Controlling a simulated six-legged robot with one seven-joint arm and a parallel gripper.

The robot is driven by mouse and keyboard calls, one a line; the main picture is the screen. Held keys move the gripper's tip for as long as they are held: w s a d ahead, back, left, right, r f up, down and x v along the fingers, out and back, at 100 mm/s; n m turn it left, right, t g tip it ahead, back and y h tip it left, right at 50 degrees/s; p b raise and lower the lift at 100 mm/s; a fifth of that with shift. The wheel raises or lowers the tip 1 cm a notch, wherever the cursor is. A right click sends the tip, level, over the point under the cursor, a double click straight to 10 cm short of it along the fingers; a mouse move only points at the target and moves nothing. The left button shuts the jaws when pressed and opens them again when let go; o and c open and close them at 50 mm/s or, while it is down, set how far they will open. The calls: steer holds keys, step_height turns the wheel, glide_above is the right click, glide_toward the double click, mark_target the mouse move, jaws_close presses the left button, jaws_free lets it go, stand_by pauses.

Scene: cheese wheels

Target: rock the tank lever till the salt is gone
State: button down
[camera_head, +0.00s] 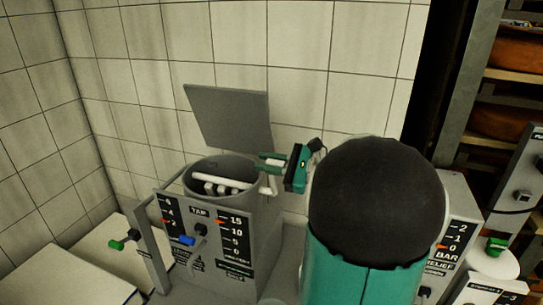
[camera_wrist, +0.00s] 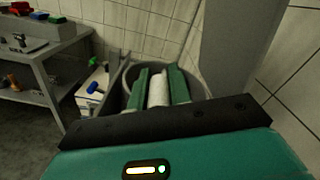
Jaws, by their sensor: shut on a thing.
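The grey round tank (camera_head: 250,225) stands against the tiled wall with its flat lid (camera_head: 228,115) raised. White bars (camera_head: 215,183) show inside its mouth. A white lever (camera_head: 268,187) is at the tank's right rim. My green gripper (camera_head: 268,162) reaches in from the right at the rim. In the wrist view, my gripper (camera_wrist: 158,82) has its green fingers on either side of the white lever bar (camera_wrist: 158,92), shut on it. The tank's front panel (camera_head: 208,238) has two scales; the right one has an orange mark near 15. I cannot make out any salt.
A blue handle (camera_head: 187,240) sits on the panel under "TAP". A green-handled valve (camera_head: 118,244) is at lower left. A second panel marked "BAR" (camera_head: 455,225) and shelves with cheese wheels (camera_head: 510,45) stand right. My dark arm joint hides the middle right.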

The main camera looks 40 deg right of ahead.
steer(key=shift+s+a+f, duration=0.35)
steer(key=shift+a, duration=0.2)
steer(key=c, duration=1.3)
jaws_free()
steer(key=shift+s, duration=0.1)
steer(key=v, duration=1.3)
steer(key=shift+s+d, duration=0.2)
steer(key=shift+s, duration=0.05)
